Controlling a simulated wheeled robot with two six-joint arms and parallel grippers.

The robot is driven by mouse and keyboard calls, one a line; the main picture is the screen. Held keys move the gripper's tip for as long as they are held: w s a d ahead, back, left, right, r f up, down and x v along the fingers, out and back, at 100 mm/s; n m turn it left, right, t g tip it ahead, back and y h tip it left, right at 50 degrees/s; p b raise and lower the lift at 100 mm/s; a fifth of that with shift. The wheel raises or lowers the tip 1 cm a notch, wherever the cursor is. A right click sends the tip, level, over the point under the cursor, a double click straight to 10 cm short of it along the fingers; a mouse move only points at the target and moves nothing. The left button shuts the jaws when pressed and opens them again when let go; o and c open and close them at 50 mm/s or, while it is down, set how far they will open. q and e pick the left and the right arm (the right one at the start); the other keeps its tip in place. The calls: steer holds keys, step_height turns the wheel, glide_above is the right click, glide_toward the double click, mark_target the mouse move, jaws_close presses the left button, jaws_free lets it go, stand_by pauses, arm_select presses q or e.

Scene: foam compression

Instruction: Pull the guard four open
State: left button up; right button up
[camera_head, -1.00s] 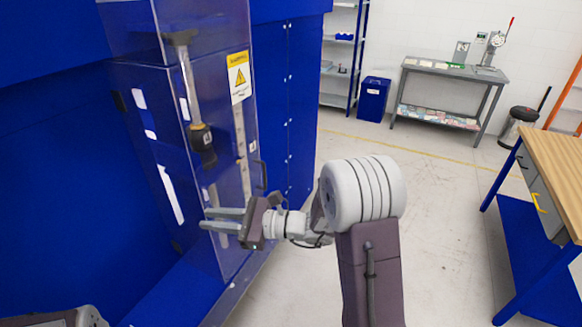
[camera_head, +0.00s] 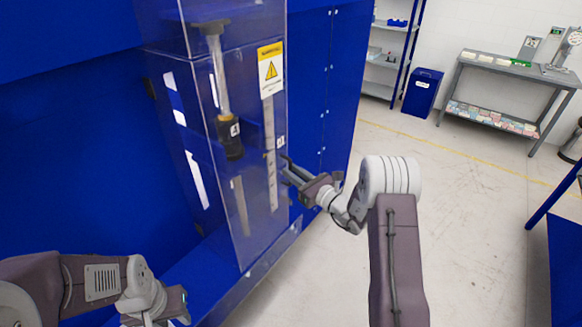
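The clear guard (camera_head: 249,205) stands upright at the front of the blue machine, with a yellow-and-white warning sign (camera_head: 271,69) on its upper right part. A small white label (camera_head: 281,142) sits lower on its right side. My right gripper (camera_head: 287,171) is at the guard's right edge, its fingers pointing left, close to the dark handle there. The fingers overlap the handle in view, so I cannot tell whether they touch or grip it. My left gripper (camera_head: 166,318) is at the bottom edge, with its fingertips cut off or hidden.
Blue cabinet doors (camera_head: 312,95) rise to the right of the guard. A blue bin (camera_head: 422,92) and a grey table (camera_head: 510,70) stand at the back. The floor on the right is open.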

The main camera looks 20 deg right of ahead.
steer(key=shift+w+a+r, duration=0.1)
steer(key=shift+w+a, duration=0.25)
steer(key=shift+a, duration=0.05)
steer(key=shift+w, duration=0.25)
steer(key=shift+d+f, duration=0.1)
steer(key=shift+f, duration=0.1)
steer(key=c, duration=0.3)
jaws_close()
steer(key=shift+r, duration=0.15)
stand_by(0.3)
